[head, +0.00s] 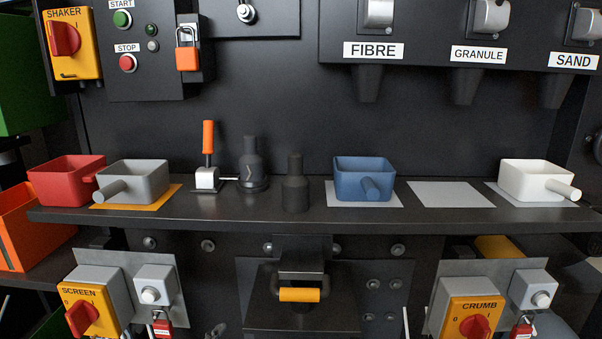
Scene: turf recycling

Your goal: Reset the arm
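Neither of my grippers shows in the head view, and no part of my arms is clearly visible. A black shelf (330,222) runs across the picture. On it a grey scoop (140,180) sits on an orange mat, and a red scoop (65,182) sits at the left end beside it. A blue scoop (362,178) and a white scoop (535,180) each sit on a pale mat. The pale mat (450,195) between them is empty.
A toggle clamp (207,178) with an orange handle stands upright near two dark cylinders (252,170) (295,185). FIBRE, GRANULE and SAND spouts hang above the shelf's right half. Below are the SCREEN switch (90,310), a yellow-gripped handle (299,295) and the CRUMB switch (470,315).

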